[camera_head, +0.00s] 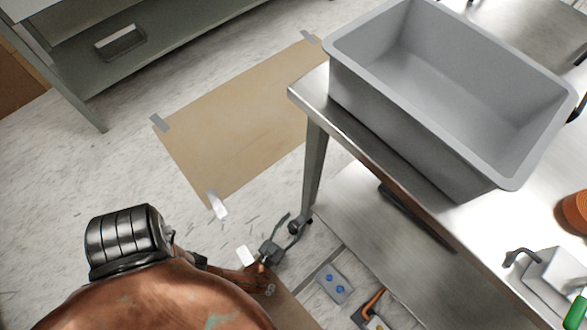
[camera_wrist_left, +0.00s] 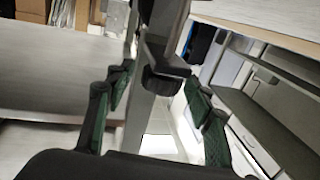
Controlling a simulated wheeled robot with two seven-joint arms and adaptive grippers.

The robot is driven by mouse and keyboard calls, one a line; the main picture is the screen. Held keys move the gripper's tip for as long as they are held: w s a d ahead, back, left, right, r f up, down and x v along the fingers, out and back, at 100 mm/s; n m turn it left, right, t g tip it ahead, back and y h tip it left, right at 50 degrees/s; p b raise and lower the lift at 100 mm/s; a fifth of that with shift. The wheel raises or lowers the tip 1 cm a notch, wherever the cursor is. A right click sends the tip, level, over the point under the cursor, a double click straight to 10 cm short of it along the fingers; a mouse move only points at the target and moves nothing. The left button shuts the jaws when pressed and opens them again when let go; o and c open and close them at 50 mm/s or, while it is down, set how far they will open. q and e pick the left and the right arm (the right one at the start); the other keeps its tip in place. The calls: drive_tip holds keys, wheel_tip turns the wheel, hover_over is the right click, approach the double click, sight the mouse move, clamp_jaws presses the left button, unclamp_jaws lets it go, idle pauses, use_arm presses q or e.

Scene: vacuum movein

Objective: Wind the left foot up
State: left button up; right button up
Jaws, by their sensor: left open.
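The workbench leg (camera_head: 314,170) at the bench's near left corner runs down to a dark foot (camera_head: 294,226) at the floor. My left gripper (camera_head: 289,219) is low beside this foot, its two fingers apart, one on each side of it or nearly so. In the left wrist view, my left gripper (camera_wrist_left: 155,115) is open with dark green fingers at left and right. The pale leg (camera_wrist_left: 138,125) and a black foot-like knob (camera_wrist_left: 165,84) under a metal bracket show between them. I cannot tell whether a finger touches. My right gripper is not in view.
A grey bin (camera_head: 430,110) stands on the steel bench top (camera_head: 345,125). A lower shelf (camera_head: 365,220) sits below. A brown sheet (camera_head: 240,125) is taped to the floor. A grey-green shelf unit (camera_head: 150,55) stands at the back left.

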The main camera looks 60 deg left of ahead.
use_arm(q)
drive_tip(key=shift+r, duration=0.1)
drive_tip(key=shift+r, duration=4.9)
